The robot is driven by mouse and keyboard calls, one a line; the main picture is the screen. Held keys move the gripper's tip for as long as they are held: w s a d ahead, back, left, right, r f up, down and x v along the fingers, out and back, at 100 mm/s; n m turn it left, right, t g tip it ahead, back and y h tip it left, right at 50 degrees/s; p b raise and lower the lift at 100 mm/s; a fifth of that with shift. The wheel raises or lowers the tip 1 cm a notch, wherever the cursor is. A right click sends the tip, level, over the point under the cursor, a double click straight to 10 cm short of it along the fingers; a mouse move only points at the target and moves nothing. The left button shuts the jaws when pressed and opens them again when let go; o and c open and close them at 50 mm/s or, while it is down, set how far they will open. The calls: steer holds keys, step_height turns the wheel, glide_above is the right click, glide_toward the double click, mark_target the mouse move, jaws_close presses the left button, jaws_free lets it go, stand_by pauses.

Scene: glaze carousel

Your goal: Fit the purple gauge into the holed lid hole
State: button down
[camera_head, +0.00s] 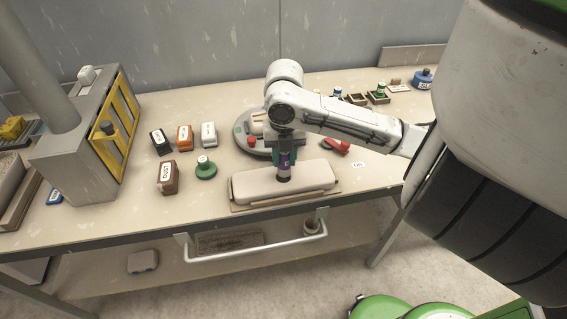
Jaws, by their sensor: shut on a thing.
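My gripper (285,152) points down near the table's front and is shut on the purple gauge (284,166). The gauge is an upright cylinder with a pale band and a dark lower end. It shows in front of a long cream block (250,187) with rounded corners, on a thin board at the front edge. I cannot tell whether the gauge touches the block or is above it. No hole shows clearly, so I cannot tell which thing is the holed lid.
A round grey carousel (245,141) stands behind my gripper, partly hidden. A red thing (337,147) lies to its right. Left are a green-based knob (205,168), a brown canister (167,178) and several small containers. A grey kiln-like box (75,158) with yellow doors stands further left.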

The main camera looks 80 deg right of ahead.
mark_target(284, 165)
steer(key=shift+w+f, duration=0.15)
steer(key=shift+f, duration=1.45)
steer(key=shift+f+b, duration=0.25)
steer(key=shift+b, duration=0.05)
steer(key=c, duration=0.8)
jaws_free()
steer(key=shift+r, duration=0.1)
